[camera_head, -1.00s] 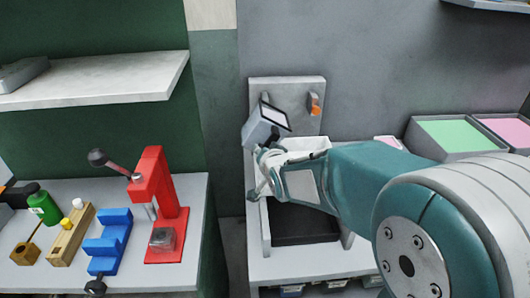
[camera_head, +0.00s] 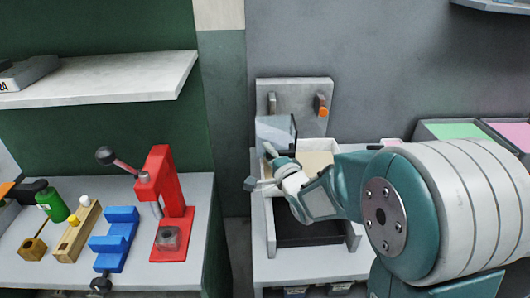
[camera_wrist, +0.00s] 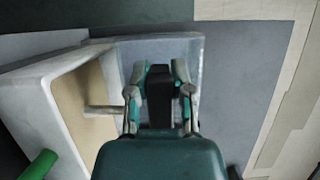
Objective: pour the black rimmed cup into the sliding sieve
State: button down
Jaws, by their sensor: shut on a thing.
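My gripper (camera_head: 272,154) is shut on a grey-blue square cup (camera_head: 272,132), tilted beside the left rear of the sieve. The cup's dark rim and opening face right in the head view. The cup also shows between and around my fingers in the wrist view (camera_wrist: 190,50). The sliding sieve (camera_head: 332,147) is a white box with a tan inside, on a pale frame in front of a grey back plate. In the wrist view the sieve (camera_wrist: 28,92) lies to the left, its rim close to the cup. I cannot tell whether the tan is contents or its floor. The cup's inside is mostly hidden.
A black tray (camera_head: 300,238) lies under the sieve. The back plate (camera_head: 296,92) carries an orange-tipped peg (camera_head: 321,105). Green (camera_head: 452,131) and pink (camera_head: 510,132) bins stand at right. A red press (camera_head: 165,195) and blue block (camera_head: 118,238) stand on the left table.

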aim_at(272, 137)
jog(key=shift+d+r+m+t, duration=0.45)
jog(key=shift+d+r+m, duration=0.15)
jog(key=shift+m, duration=0.6)
jog(key=shift+d+r+m+t, duration=0.45)
jog(key=shift+d+r+m, duration=0.15)
jog(key=shift+m, duration=0.6)
